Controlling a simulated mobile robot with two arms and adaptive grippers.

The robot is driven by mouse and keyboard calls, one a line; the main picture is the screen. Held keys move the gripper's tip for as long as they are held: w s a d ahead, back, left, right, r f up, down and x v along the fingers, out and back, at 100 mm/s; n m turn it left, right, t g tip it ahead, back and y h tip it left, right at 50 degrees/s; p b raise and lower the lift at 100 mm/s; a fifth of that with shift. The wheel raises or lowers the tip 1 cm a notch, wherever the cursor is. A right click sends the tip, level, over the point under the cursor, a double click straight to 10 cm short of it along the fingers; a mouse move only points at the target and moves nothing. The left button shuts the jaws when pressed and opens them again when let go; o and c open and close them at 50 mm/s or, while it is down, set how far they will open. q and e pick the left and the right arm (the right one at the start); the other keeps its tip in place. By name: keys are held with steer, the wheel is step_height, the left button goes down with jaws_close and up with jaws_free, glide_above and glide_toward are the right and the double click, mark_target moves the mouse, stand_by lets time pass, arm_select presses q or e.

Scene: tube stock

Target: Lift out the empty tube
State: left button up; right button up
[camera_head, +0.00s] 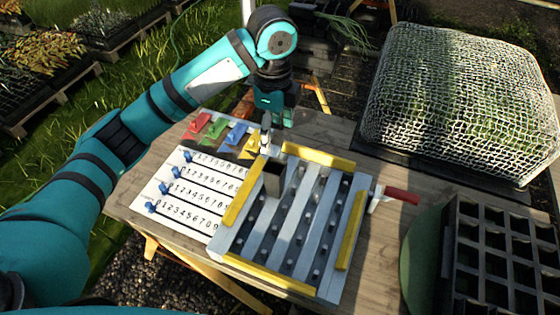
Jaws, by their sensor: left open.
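A dark, square, upright tube (274,182) stands at the upper left part of a grey slatted rack (290,225) with yellow edge strips. My left gripper (266,148) points down just behind the tube's top, seen small and dark. Its jaws look open, with nothing seen between them. I cannot tell whether its fingers touch the tube. The inside and lower end of the tube are hard to make out. My right gripper is not in view.
A white number sheet (190,190) with blue sliders lies left of the rack. Red, green, blue and yellow pieces (215,128) lie behind it. A red-handled tool (400,195) sits right of the rack. A black cell tray (500,250) and a net-covered mound (460,100) stand at right.

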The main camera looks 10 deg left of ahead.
arm_select(q)
steer(key=p, duration=0.1)
glide_above(275, 179)
steer(key=w, duration=0.2)
step_height(275, 179, down, 6)
steer(key=f, duration=0.3)
steer(key=shift+w+a+f+p, duration=0.3)
steer(key=shift+w+a, duration=0.05)
steer(key=shift+a, duration=0.05)
steer(key=shift+f, duration=0.95)
steer(key=shift+f+p, duration=0.35)
steer(key=shift+f, duration=0.05)
step_height(275, 179, down, 4)
steer(key=shift+r+p, duration=0.2)
steer(key=shift+p, duration=0.25)
steer(key=shift+f, duration=0.35)
steer(key=shift+d, duration=0.1)
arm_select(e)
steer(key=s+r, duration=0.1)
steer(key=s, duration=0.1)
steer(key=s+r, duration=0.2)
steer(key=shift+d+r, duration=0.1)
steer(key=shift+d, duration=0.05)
arm_select(q)
steer(key=shift+c, duration=0.4)
